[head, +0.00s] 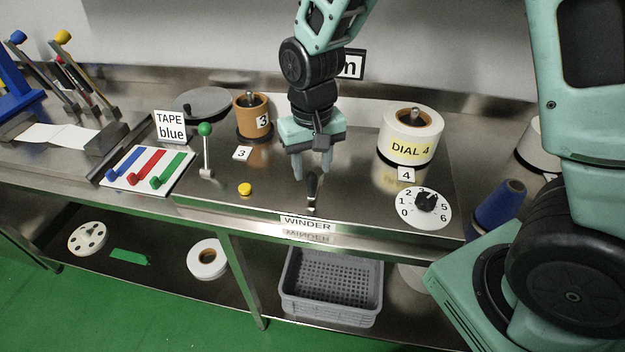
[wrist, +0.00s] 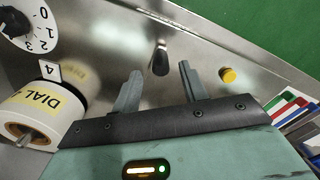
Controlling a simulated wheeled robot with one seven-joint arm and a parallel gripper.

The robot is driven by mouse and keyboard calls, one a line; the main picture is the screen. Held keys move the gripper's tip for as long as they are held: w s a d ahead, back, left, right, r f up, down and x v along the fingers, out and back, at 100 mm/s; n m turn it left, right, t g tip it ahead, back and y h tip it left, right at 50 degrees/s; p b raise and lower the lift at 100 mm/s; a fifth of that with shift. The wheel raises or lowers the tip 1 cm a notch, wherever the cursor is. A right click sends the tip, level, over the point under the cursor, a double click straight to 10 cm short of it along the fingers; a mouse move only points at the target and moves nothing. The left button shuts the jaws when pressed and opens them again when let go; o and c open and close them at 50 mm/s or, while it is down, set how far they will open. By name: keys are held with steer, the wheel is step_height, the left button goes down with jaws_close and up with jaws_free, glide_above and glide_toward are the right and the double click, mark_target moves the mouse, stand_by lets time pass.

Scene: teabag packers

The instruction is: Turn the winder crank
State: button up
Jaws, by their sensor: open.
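The winder crank (head: 312,188) shows a black handle on a small metal fitting at the front of the steel bench, just behind the WINDER label (head: 307,224). In the wrist view the black handle (wrist: 160,60) lies between and just beyond the two fingertips. My gripper (head: 312,170) is open and empty, pointing down above and slightly behind the handle. It also shows in the wrist view (wrist: 159,75), with a gap between its fingers and the handle. I see no contact. The rest of the crank is hard to make out.
Left of the crank are a yellow button (head: 245,189) and a green-knobbed lever (head: 206,150). Right are a numbered dial (head: 423,207) and a white roll marked DIAL 4 (head: 411,136). A brown spool (head: 252,116) stands behind. A grey basket (head: 331,286) sits below.

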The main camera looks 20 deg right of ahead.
mark_target(312, 174)
steer(key=shift+f+p, duration=0.3)
steer(key=shift+f, duration=2.5)
steer(key=shift+c, duration=0.3)
jaws_close()
